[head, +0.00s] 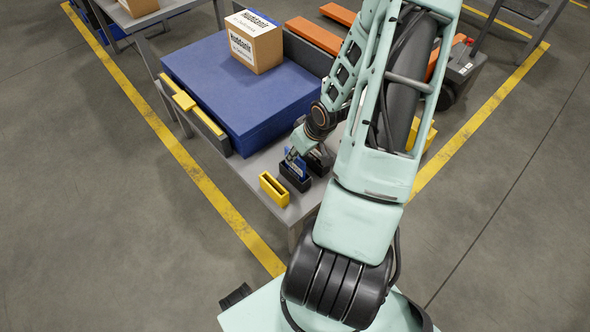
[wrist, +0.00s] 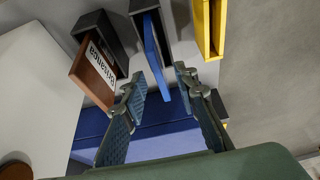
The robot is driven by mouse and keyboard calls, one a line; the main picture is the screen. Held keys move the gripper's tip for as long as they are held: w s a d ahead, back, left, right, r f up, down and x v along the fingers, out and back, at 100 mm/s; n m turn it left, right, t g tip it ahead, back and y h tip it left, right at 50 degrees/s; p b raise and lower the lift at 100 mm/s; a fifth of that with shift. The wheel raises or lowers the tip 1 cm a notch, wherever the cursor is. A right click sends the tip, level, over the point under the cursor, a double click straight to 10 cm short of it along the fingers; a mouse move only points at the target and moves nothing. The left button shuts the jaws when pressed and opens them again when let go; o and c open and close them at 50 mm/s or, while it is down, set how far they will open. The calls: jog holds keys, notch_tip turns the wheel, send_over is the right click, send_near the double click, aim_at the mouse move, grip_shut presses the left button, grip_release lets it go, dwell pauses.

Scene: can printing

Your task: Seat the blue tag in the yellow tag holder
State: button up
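The blue tag (wrist: 157,55) stands in a dark holder (wrist: 147,8), and its upper part sticks out. The tag also shows in the head view (head: 297,166), in the dark holder (head: 294,180) near the table's front corner. The yellow tag holder (head: 274,189) stands beside it, to the left, and looks empty. In the wrist view the yellow holder (wrist: 208,28) is at the upper right. My gripper (wrist: 161,76) is open, with one finger on each side of the blue tag and gaps visible. In the head view my gripper (head: 296,153) is just above the tag, partly covering it.
A brown lettered tag (wrist: 94,76) sits in another dark holder (wrist: 103,30) close to the left finger. A thick blue slab (head: 225,85) bearing a cardboard box (head: 254,46) fills the table behind. Bare grey table (head: 262,163) surrounds the holders.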

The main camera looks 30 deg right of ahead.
aim_at(295, 167)
jog(key=x, duration=0.2)
jog(key=shift+f+b, duration=0.3)
jog(key=shift+b, duration=0.05)
jog(key=shift+r, duration=0.1)
jog(key=shift+c, duration=0.6)
grip_shut()
